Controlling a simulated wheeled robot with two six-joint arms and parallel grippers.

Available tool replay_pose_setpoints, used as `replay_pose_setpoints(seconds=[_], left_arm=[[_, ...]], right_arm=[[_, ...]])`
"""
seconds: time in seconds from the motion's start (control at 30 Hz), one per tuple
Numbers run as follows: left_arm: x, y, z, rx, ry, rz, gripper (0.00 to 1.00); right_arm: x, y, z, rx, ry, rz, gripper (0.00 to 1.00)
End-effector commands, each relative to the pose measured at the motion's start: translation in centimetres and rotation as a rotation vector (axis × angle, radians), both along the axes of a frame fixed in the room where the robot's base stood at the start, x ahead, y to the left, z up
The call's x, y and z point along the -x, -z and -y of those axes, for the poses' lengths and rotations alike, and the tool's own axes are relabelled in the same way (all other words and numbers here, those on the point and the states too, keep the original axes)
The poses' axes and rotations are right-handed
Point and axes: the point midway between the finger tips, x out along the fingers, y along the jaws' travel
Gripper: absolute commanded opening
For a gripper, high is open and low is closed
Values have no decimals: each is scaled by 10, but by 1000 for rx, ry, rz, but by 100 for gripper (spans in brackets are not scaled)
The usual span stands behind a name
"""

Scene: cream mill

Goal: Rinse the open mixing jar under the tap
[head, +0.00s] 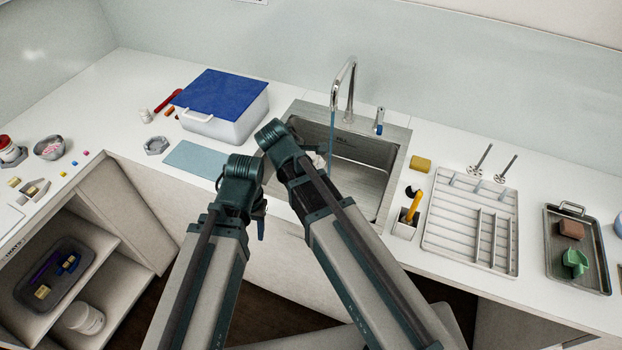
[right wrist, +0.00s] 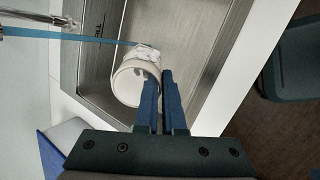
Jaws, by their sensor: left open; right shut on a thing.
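The white mixing jar (right wrist: 122,92) is over the sink, with its open mouth showing in the right wrist view. It shows only as a small white patch in the head view (head: 319,161), mostly hidden by my arm. My right gripper (right wrist: 159,80) is shut on the jar's wall. The tap (head: 346,80) runs a thin blue stream of water (head: 331,145) into the sink (head: 372,150). In the right wrist view the stream reaches a pale, uneven patch at the jar's far side. My left gripper (head: 261,226) is open and empty before the counter's front edge, partly hidden.
A blue-lidded box (head: 222,100) and a pale blue mat (head: 205,160) lie left of the sink. A yellow sponge (head: 421,163), a brush holder (head: 405,228), a drying rack (head: 470,225) and a metal tray (head: 592,280) are to the right.

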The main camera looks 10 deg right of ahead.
Motion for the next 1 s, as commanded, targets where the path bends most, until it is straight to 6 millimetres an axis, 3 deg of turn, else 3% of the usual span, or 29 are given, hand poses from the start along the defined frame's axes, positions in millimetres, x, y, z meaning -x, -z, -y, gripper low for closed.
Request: replay_pose_setpoints(seconds=[0.1,0.4,0.73,1.0], left_arm=[[0,20,0,0,0,0,50],[0,42,0,0,-1,0,50],[0,44,0,0,-1,0,50],[0,49,0,0,-1,0,50]], right_arm=[[15,13,18,-26,155,122,0],[31,14,47,-33,452,391,0],[30,11,52,-28,505,441,0],[9,16,55,-28,505,440,0]])
